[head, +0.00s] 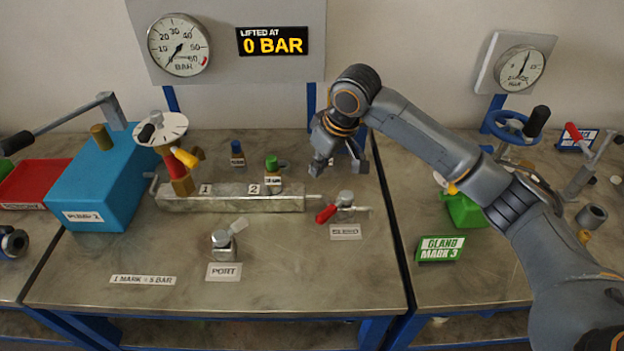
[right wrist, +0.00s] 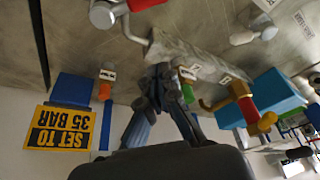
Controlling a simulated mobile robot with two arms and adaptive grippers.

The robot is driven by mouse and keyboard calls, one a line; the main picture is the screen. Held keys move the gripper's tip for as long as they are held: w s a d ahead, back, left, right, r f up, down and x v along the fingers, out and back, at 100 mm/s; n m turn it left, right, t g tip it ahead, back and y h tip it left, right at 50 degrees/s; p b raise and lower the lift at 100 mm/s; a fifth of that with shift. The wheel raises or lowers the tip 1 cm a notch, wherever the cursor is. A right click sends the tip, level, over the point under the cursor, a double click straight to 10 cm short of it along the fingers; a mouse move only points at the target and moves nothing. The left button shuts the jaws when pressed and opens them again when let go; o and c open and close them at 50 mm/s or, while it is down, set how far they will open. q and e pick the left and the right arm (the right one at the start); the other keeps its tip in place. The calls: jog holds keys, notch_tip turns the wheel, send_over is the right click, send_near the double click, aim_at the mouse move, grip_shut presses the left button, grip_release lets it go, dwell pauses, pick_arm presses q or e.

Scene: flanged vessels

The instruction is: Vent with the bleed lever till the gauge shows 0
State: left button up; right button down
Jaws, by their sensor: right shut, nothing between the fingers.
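The bleed lever (head: 327,214) has a red grip that points to the lower left from its silver valve, behind the BLEED label (head: 345,231). Its red grip also shows at the top edge of the right wrist view (right wrist: 146,4). The round white BAR gauge (head: 179,45) hangs on the back panel, its needle pointing lower left, near the low end of the scale. My right gripper (head: 339,162) is behind the bleed valve, apart from the lever. In the right wrist view its fingers (right wrist: 160,78) meet with nothing between them. My left gripper is not in view.
A metal manifold block (head: 230,203) lies left of the bleed valve, beside a blue pump box (head: 98,197). A sign (head: 272,41) reads LIFTED AT 0 BAR. The bench front is mostly clear.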

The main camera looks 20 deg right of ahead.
aim_at(332, 209)
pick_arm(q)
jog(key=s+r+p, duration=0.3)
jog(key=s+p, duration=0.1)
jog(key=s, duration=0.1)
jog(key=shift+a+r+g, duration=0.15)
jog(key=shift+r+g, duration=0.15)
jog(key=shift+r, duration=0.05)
pick_arm(e)
notch_tip(332, 209, down, 10)
jog(key=s, duration=0.2)
jog(key=shift+r, duration=0.25)
jog(key=shift+w+d, duration=0.1)
jog(key=shift+d, duration=0.05)
